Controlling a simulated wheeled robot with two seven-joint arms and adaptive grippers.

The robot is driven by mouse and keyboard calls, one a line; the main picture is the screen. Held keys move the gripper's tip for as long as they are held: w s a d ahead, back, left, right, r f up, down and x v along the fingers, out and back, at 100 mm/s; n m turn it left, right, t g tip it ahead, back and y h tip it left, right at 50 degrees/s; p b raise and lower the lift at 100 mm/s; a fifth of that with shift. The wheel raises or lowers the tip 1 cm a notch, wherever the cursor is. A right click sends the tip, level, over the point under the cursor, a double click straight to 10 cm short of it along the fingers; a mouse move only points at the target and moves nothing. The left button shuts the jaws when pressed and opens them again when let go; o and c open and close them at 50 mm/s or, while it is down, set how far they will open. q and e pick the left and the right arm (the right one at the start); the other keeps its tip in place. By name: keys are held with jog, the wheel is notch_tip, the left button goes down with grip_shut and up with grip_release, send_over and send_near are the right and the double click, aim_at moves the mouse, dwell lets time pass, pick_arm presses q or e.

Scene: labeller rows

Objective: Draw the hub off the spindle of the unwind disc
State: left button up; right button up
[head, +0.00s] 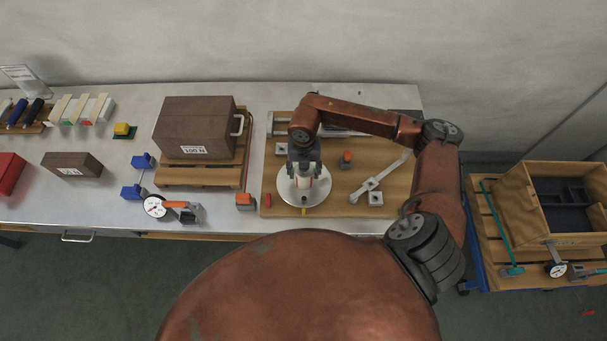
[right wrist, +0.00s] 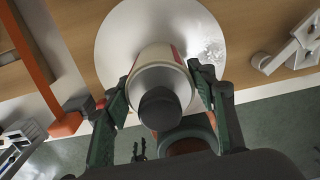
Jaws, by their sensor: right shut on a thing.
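The unwind disc (head: 293,196) is a round pale plate on the wooden board near the table's front edge. The hub (right wrist: 163,57) is a white cylinder with a red mark, standing over the middle of the disc in the right wrist view. A dark round end shows at the hub's near end; I cannot tell whether it is the spindle tip. My right gripper (right wrist: 158,94) is shut on the hub, one finger on each side. In the head view the right gripper (head: 304,170) hides much of the hub. My left gripper does not show.
The wooden board (head: 335,203) also bears a pale arm with square blocks (head: 375,184) right of the disc and an orange-topped block (head: 346,158). A brown box (head: 195,125) stands on a pallet to the left. A wooden crate (head: 540,222) is at the far right.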

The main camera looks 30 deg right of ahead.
jog(key=shift+r, duration=0.15)
jog(key=shift+c, duration=0.2)
jog(key=shift+r+p, duration=0.6)
jog(key=shift+r, duration=0.2)
jog(key=shift+r+p, duration=2.6)
jog(key=shift+r, duration=2)
